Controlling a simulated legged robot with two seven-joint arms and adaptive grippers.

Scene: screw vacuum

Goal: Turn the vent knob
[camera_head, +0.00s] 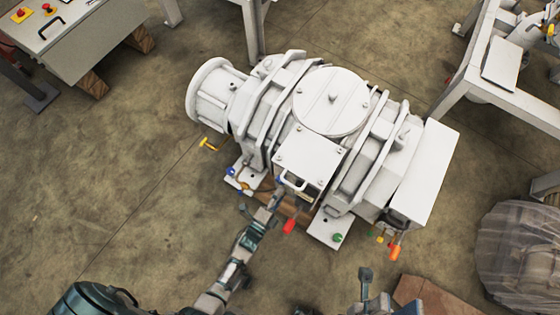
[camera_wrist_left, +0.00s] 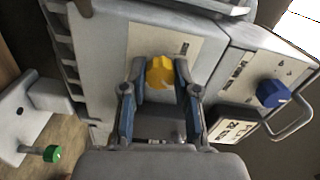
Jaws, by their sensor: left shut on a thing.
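A yellow knob (camera_wrist_left: 160,72) sits on a pale label plate on the side of the white vacuum machine (camera_head: 330,100). My left gripper (camera_wrist_left: 160,84) has its two blue-padded fingers on both sides of this knob and is shut on it. In the head view my left gripper (camera_head: 278,190) reaches the front side of the machine, below its square top plate; the held knob is hidden there. I cannot read which knob is labelled vent. Part of my right arm, with its gripper (camera_head: 366,274), shows at the bottom edge, away from the machine; its finger opening is unclear.
A blue knob (camera_wrist_left: 272,93) and a metal handle (camera_wrist_left: 292,120) are close to the right of the left gripper in the wrist view. A green knob (camera_wrist_left: 52,153) is at lower left. A red handle (camera_head: 289,226) lies near my left arm. Open floor (camera_head: 120,190) is at left.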

